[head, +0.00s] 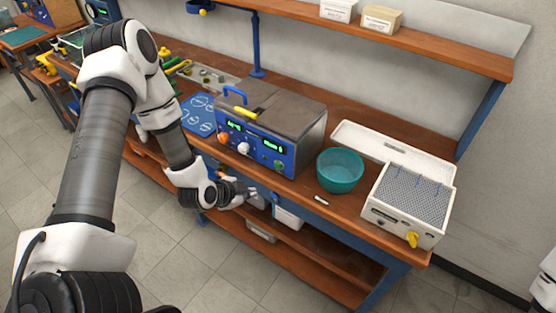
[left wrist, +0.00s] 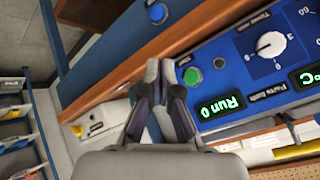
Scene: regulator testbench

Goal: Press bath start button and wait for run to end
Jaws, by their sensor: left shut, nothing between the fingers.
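The parts bath is a steel-topped box with a blue front panel (head: 262,150) on the bench. In the left wrist view its panel (left wrist: 240,70) appears upside down, with a white timer knob (left wrist: 270,44), a green start button (left wrist: 193,77) and a grey round part (left wrist: 219,63). The green display (left wrist: 222,105) reads "Run 0". My left gripper (head: 250,195) is shut and empty, in front of the panel's lower edge. In the left wrist view its fingertips (left wrist: 160,70) are beside the green button, seemingly apart from it. My right gripper is not in view.
A teal bowl (head: 340,170) and a white box with a perforated top (head: 410,200) stand right of the bath. A blue mat (head: 198,115) lies to its left. A shelf (head: 440,45) hangs above the bench. Bins sit below the benchtop.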

